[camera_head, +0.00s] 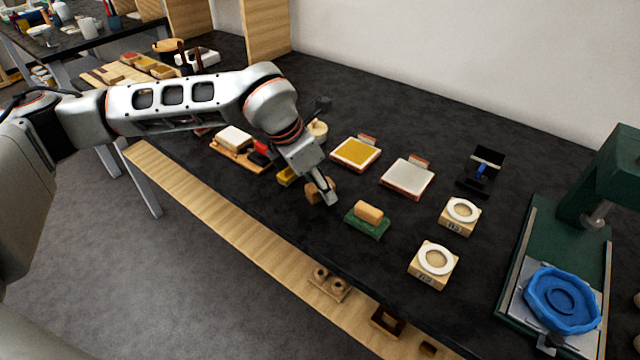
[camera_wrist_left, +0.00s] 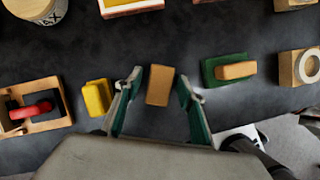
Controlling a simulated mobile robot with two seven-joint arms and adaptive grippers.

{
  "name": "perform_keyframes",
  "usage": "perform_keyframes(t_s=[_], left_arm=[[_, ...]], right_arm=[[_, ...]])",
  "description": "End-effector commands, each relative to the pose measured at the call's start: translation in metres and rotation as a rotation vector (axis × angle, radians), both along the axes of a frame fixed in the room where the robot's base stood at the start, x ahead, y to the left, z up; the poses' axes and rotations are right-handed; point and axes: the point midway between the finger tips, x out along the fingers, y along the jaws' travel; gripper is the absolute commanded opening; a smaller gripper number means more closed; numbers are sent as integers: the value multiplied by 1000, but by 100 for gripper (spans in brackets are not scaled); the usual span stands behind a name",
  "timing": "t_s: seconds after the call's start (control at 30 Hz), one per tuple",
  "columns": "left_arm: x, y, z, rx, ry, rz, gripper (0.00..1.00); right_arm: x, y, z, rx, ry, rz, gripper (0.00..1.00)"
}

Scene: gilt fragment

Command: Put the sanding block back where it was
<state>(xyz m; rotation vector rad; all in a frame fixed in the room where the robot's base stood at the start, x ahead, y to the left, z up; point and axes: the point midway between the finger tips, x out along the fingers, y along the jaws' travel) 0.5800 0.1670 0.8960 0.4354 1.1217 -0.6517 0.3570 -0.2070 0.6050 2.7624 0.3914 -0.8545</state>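A plain tan block (camera_wrist_left: 160,85), which looks like the sanding block, lies between the fingers of my left gripper (camera_wrist_left: 159,82) in the left wrist view. A gap shows on both sides of it, so the fingers are open. In the head view my left gripper (camera_head: 322,194) is low over the dark bench near its front edge, and the block (camera_head: 312,193) is partly hidden by a finger. A similar tan block (camera_head: 369,212) rests on a green base (camera_head: 366,227) to the right; it also shows in the wrist view (camera_wrist_left: 236,70). My right gripper is out of view.
A yellow block (camera_wrist_left: 97,97) and a wooden tray (camera_wrist_left: 42,125) holding a red-and-black item lie left of the gripper. Behind are a yellow-topped tray (camera_head: 356,153) and a white-topped tray (camera_head: 407,178). Two ring-topped wooden blocks (camera_head: 434,264) and a green press (camera_head: 600,190) stand right.

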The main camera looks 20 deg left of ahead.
Motion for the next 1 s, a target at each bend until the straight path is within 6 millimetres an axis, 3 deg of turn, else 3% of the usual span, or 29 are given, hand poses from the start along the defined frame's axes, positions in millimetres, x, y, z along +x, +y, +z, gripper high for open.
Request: perform_keyframes(t_s=[0.6,1.0], left_arm=[[-28,27,99,0,-4,0,40],[-34,31,113,0,0,0,40]], right_arm=[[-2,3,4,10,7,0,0],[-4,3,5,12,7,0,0]])
